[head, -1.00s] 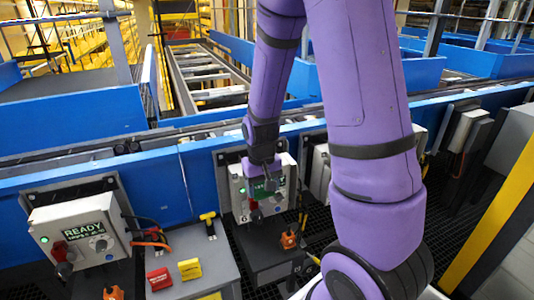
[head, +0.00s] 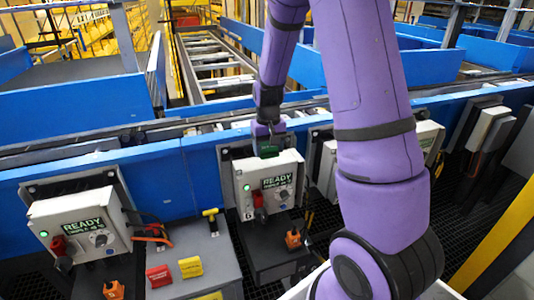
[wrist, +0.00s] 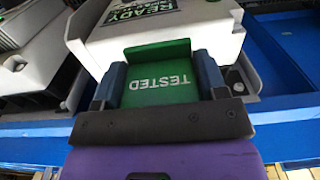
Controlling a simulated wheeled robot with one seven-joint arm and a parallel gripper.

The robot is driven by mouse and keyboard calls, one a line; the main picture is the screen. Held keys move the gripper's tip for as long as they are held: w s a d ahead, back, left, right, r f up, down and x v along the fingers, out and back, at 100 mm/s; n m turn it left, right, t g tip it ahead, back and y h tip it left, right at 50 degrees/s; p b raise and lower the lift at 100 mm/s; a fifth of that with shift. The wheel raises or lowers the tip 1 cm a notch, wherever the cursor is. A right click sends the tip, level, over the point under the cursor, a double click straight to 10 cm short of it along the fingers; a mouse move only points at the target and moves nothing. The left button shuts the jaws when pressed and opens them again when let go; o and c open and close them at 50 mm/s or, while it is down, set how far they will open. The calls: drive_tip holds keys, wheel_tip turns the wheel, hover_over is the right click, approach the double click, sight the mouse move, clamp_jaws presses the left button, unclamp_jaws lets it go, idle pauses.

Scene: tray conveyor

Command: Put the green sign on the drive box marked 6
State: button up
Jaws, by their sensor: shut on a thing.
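The green sign (wrist: 158,79), marked TESTED, is held between the two fingers of my gripper (wrist: 160,83) in the wrist view. It also shows in the head view (head: 269,150), small and dark green. My gripper (head: 268,138) is shut on it at the top edge of the middle drive box (head: 252,178). This white box has a green-lit lamp, a READY panel, a knob and a red switch. It also fills the top of the wrist view (wrist: 208,42).
Another drive box (head: 70,215) with a READY panel stands at the left. More boxes (head: 428,140) are at the right. A grey cabinet (head: 205,250) carries red and yellow blocks. The blue conveyor rail (head: 200,170) runs behind the boxes.

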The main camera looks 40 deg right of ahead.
sight(267, 161)
drive_tip(key=shift+w+d+f, duration=0.1)
drive_tip(key=shift+w+d, duration=0.2)
drive_tip(key=shift+w, duration=0.3)
drive_tip(key=shift+w+d+f, duration=0.1)
drive_tip(key=shift+w+d, duration=0.2)
drive_tip(key=shift+w, duration=0.25)
drive_tip(key=shift+f, duration=1.65)
drive_tip(key=shift+f, duration=0.1)
drive_tip(key=shift+f, duration=0.1)
drive_tip(key=o, duration=1)
